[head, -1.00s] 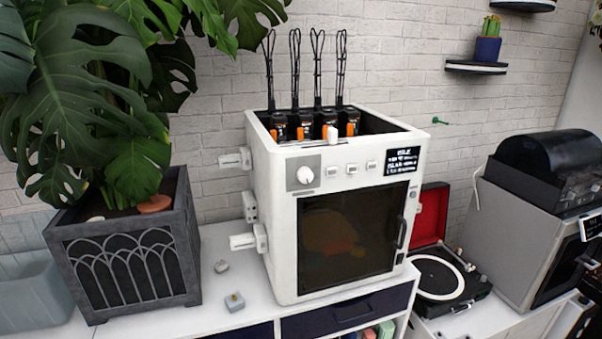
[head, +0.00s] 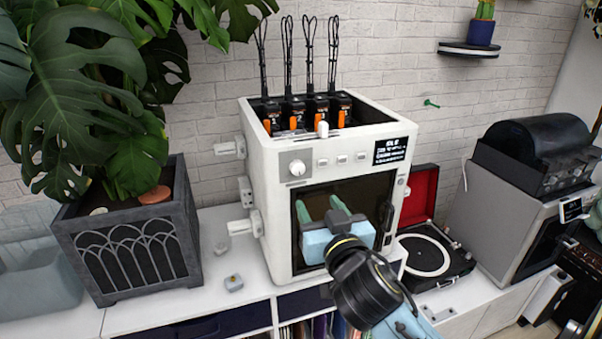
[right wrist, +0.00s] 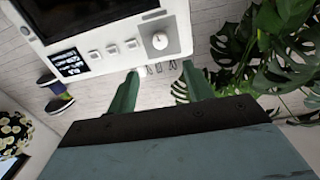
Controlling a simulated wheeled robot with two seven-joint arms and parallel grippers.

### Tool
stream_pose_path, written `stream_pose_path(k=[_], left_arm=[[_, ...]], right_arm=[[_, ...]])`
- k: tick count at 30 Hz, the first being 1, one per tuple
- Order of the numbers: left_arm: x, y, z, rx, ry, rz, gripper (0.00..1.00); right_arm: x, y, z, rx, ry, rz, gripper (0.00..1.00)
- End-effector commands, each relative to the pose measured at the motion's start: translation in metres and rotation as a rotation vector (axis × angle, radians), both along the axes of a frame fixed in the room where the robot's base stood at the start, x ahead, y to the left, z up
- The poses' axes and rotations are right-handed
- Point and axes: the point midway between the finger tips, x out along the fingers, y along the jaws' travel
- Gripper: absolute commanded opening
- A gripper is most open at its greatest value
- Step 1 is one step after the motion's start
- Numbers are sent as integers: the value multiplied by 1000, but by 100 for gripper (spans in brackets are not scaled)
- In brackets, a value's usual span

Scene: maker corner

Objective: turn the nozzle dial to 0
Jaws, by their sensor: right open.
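The nozzle dial (head: 297,168) is a round white knob on a grey square plate at the upper left of the white printer's (head: 276,230) front panel. It also shows in the right wrist view (right wrist: 160,41), near the top. My right gripper (head: 321,207) is open and empty, in front of the printer's dark window, below and to the right of the dial and apart from it. Its two green fingers also show in the right wrist view (right wrist: 158,85). The digits around the dial are too small to read. My left gripper is not in view.
Three white buttons (head: 342,158) and a small display (head: 390,150) sit right of the dial. Several black tools with orange parts stand in the printer's top. A planter (head: 130,250) stands left, a turntable (head: 425,255) right. Small grey pieces (head: 233,283) lie on the white cabinet.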

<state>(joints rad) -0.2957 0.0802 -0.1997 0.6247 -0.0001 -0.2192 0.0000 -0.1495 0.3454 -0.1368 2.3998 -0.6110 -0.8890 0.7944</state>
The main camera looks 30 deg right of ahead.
Motion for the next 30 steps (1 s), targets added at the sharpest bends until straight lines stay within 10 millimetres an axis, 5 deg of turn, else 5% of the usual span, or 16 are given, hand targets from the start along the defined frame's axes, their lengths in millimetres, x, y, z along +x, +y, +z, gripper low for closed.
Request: stream_pose_path(k=[18,30], left_arm=[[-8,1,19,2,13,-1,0],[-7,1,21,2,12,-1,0]], right_arm=[[103,-31,3,-3,-2,-1,51],[126,-38,1,-2,-2,1,51]])
